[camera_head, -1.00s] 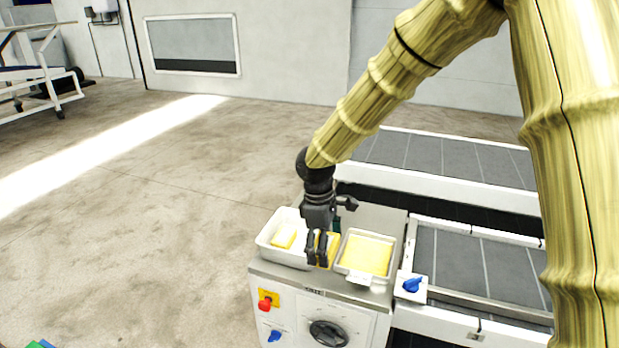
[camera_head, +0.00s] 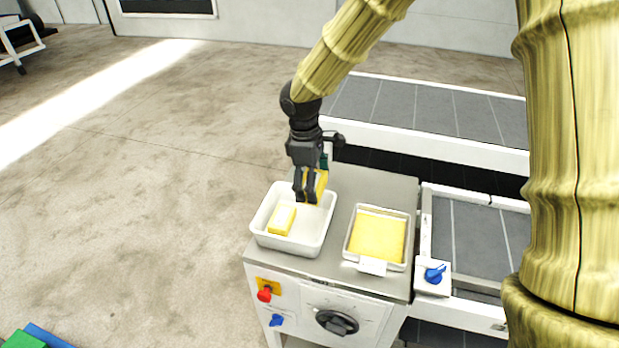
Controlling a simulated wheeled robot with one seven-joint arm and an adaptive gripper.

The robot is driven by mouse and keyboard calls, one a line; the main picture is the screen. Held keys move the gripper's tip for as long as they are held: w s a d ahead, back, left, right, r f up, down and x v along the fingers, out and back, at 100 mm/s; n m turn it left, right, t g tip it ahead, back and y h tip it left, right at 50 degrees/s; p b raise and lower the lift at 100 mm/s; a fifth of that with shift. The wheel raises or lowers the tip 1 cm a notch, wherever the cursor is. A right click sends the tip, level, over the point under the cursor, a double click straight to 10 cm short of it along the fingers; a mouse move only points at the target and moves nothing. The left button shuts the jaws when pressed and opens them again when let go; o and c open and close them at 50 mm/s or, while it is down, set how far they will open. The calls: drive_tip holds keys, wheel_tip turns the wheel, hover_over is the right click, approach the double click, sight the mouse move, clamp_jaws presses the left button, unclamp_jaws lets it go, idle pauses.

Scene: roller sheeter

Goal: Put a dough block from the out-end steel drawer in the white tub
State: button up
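The white tub (camera_head: 262,222) stands on the left of the steel machine top. One yellow dough block (camera_head: 283,219) lies inside it on the left. My gripper (camera_head: 307,198) points down above the back right part of the tub. A second yellow dough block (camera_head: 319,184) shows at its fingers, partly hidden behind them, and appears held above the tub. No drawer that I can make out as the out-end steel drawer is open in view.
A shallow tray with a yellow sheet (camera_head: 378,236) sits right of the tub, with a white tag (camera_head: 372,266) at its front. A blue-handled switch (camera_head: 433,275) is beside the conveyor (camera_head: 470,240). The machine front has a red knob (camera_head: 264,294) and a black dial (camera_head: 337,322).

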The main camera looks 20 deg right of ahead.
drive_tip(key=shift+s+f+b, duration=0.1)
drive_tip(key=shift+f+b, duration=0.2)
drive_tip(key=shift+f, duration=0.25)
drive_tip(key=f+b, duration=0.1)
drive_tip(key=f, duration=0.2)
drive_tip(key=f+b, duration=0.2)
drive_tip(key=f, duration=0.1)
drive_tip(key=w+f+b, duration=0.1)
drive_tip(key=f, duration=0.2)
drive_tip(key=shift+w+f, duration=0.1)
drive_tip(key=shift+f, duration=0.15)
drive_tip(key=shift+w+a+f+b, duration=0.15)
drive_tip(key=shift+f+b, duration=0.2)
drive_tip(key=shift+f, duration=0.3)
drive_tip(key=shift+r, duration=0.1)
